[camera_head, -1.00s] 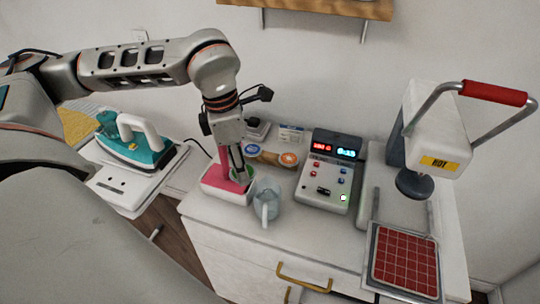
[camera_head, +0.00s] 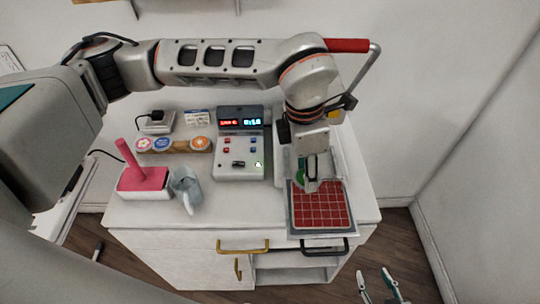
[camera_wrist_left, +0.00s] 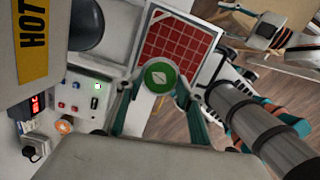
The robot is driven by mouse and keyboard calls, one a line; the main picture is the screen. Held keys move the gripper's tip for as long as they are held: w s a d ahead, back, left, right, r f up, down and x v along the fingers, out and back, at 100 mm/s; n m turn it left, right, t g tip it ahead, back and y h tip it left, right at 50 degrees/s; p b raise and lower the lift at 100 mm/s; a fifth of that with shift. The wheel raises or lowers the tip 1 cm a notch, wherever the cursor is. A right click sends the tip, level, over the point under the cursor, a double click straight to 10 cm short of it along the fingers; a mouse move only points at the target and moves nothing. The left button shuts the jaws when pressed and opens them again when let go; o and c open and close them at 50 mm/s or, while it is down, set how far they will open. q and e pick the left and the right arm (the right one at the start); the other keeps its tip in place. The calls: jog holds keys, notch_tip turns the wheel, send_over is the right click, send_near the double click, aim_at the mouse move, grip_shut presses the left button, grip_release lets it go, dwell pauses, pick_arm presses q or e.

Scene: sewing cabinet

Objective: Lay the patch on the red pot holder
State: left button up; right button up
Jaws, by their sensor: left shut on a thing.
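The red pot holder (camera_head: 325,211) with a pale grid lies on the press's lower plate at the right of the cabinet top. My left gripper (camera_head: 309,181) is shut on the round green patch (camera_head: 300,177) at the pot holder's back edge. In the left wrist view the patch (camera_wrist_left: 159,77), with a white leaf on it, sits between the fingertips and overlaps the near edge of the pot holder (camera_wrist_left: 177,42). Whether it touches the cloth I cannot tell. My right gripper (camera_head: 380,285) is low over the floor, open and empty.
The press head, with a yellow HOT label (camera_wrist_left: 33,41), stands behind the pot holder; its red handle (camera_head: 347,45) is raised. A control box (camera_head: 240,150), grey jug (camera_head: 185,187), pink pad with handle (camera_head: 142,182) and wooden holder of round patches (camera_head: 173,144) stand to the left.

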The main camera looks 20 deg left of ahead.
aim_at(320, 202)
pick_arm(q)
jog(key=shift+m, duration=0.3)
jog(key=d, duration=0.4)
jog(key=shift+s+f, duration=0.15)
jog(key=shift+s, duration=0.25)
jog(key=shift+f+b, duration=0.8)
jog(key=shift+f, duration=2.1)
jog(key=o, duration=0.7)
jog(key=shift+o, duration=0.2)
jog(key=r, duration=0.4)
jog(key=a+r, duration=0.1)
jog(key=r, duration=0.7)
jog(key=shift+s+a, duration=0.15)
jog(key=shift+s, duration=0.1)
